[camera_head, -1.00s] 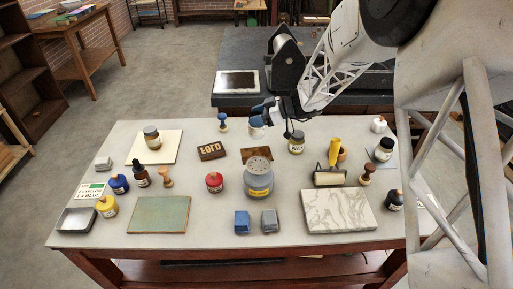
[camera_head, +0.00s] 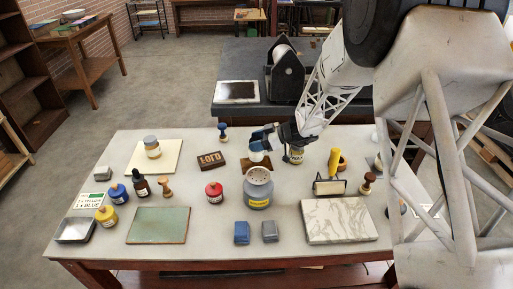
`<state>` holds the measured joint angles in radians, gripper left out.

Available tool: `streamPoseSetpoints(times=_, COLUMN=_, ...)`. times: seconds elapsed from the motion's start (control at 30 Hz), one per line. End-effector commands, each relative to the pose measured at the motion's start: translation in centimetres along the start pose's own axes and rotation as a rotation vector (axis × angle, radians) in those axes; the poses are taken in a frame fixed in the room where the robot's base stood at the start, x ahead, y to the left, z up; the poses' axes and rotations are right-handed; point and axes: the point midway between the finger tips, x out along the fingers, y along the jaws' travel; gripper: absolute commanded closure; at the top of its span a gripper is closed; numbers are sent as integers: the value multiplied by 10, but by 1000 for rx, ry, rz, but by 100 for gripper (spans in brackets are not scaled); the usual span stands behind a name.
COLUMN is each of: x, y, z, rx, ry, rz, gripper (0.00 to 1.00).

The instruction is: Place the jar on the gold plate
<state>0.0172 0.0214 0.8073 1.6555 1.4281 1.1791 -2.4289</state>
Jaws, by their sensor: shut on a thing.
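My gripper (camera_head: 262,141) is shut on a small white jar (camera_head: 256,156), with blue fingers around its upper part. The jar is upright over the brownish gold plate (camera_head: 244,165), near the middle of the table. The plate is partly hidden behind the jar and a large grey can. I cannot tell whether the jar touches the plate or hangs just above it.
The grey can (camera_head: 258,190) with a yellow label stands just in front of the plate. A dark LOTO block (camera_head: 212,160) lies left of it. A labelled jar (camera_head: 296,155) stands close to the right, under my wrist. A marble slab (camera_head: 340,222) lies front right.

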Motion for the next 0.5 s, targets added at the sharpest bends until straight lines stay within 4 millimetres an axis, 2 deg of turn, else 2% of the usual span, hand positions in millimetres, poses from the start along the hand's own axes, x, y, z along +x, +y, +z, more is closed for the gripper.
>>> streamPoseSetpoints(times=0.23, x=10, y=0, z=23, rx=1, ry=0, rz=-1, gripper=76)
streamPoseSetpoints(times=0.5, x=11, y=0, z=27, rx=1, ry=0, rz=0, gripper=76)
